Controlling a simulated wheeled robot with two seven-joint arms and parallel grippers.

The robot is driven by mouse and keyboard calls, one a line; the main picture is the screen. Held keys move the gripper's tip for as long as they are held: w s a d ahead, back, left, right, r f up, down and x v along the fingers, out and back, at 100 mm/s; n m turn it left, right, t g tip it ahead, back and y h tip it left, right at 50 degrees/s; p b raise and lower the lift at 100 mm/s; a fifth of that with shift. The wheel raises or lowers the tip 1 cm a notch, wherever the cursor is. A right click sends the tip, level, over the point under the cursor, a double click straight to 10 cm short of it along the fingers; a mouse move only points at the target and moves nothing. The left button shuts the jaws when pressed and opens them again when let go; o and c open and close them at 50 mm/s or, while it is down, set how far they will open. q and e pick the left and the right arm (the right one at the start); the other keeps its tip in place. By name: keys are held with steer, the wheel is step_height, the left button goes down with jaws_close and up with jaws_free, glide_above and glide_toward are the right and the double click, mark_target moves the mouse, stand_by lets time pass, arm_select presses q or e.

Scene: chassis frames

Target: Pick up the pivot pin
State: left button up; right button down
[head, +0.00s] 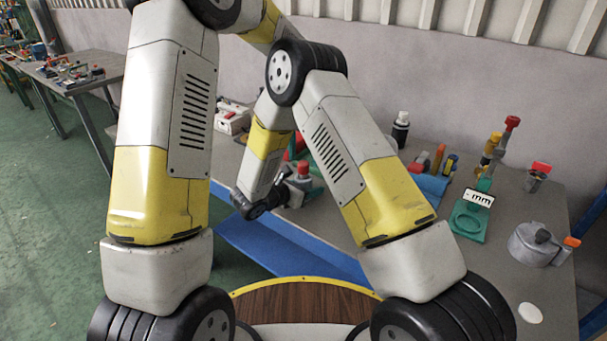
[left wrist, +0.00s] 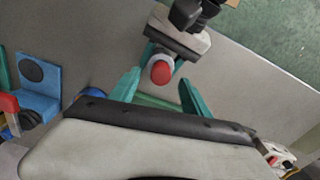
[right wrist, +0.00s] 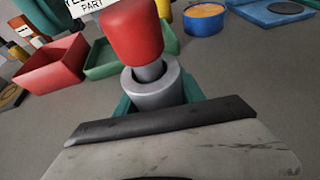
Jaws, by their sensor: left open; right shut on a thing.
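The pivot pin appears to be the red-capped part with a grey metal collar (right wrist: 152,88) in the right wrist view. My right gripper (right wrist: 160,103) is shut on it, with teal fingers partly hidden behind the collar. In the head view the red cap (head: 303,168) shows at the end of my right arm, above the table. In the left wrist view the red end (left wrist: 161,73) points towards my left gripper (left wrist: 158,92). My left gripper's teal fingers are open, apart and empty, with the red end in view beyond the gap. In the head view my right arm hides most of my left gripper.
A red bin (right wrist: 52,68) and a green bin (right wrist: 105,62) stand close behind the held part. A blue round tub (right wrist: 203,20) is farther back. A bottle (head: 400,130), a green stand (head: 467,222) and a grey round fixture (head: 533,246) stand on the table's right side.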

mark_target(304, 163)
arm_select(q)
step_height(304, 163, down, 4)
steer(key=shift+f, duration=0.25)
steer(key=shift+c, duration=0.4)
jaws_close()
